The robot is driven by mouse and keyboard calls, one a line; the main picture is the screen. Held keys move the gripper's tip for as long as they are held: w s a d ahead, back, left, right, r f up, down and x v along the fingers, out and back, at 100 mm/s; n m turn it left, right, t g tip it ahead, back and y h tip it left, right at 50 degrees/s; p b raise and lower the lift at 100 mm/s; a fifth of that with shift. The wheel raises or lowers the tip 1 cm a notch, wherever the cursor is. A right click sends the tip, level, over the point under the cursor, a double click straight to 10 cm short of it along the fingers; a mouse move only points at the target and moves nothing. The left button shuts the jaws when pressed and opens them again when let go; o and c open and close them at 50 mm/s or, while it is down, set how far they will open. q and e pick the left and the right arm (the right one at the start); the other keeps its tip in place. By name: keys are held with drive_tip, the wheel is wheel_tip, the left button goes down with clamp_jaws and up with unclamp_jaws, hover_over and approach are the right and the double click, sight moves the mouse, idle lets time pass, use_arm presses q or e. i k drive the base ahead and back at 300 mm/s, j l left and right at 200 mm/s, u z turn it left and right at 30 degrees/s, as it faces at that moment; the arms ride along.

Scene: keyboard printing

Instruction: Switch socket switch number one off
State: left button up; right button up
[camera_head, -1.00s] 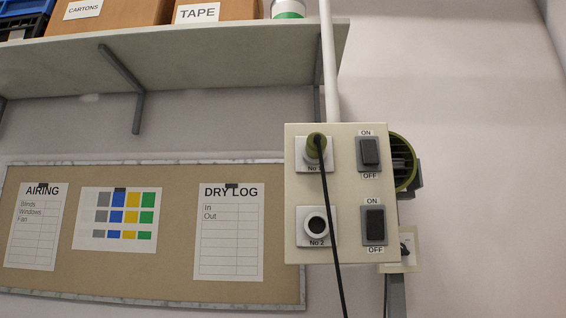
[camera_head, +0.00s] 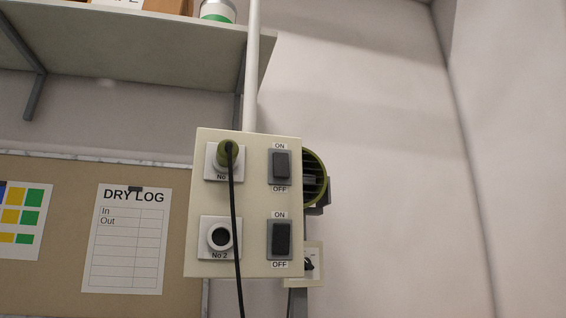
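A cream switch box (camera_head: 250,205) is fixed to the wall near the middle of the head view. Switch number one (camera_head: 281,165) is the upper dark rocker, with an ON label above it and an OFF label below. Which way it is tipped is too small to tell. Beside it on the left, socket No 1 (camera_head: 212,163) has a green plug (camera_head: 228,153) in it with a black cable hanging down. Below are the empty socket No 2 (camera_head: 220,236) and its dark switch (camera_head: 281,239). Neither of my grippers is in view.
A green-rimmed round fan (camera_head: 317,178) sits behind the box's right side. A pipe (camera_head: 252,80) rises above the box. A shelf (camera_head: 130,65) overhangs at upper left, and a corkboard (camera_head: 60,270) hangs at left. The wall on the right is bare.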

sight(281, 160)
drive_tip(key=k+l, duration=0.3)
drive_tip(key=l, duration=0.15)
drive_tip(key=k+l, duration=0.25)
drive_tip(key=l, duration=0.2)
drive_tip(key=k+l, duration=0.3)
drive_tip(key=l, duration=0.15)
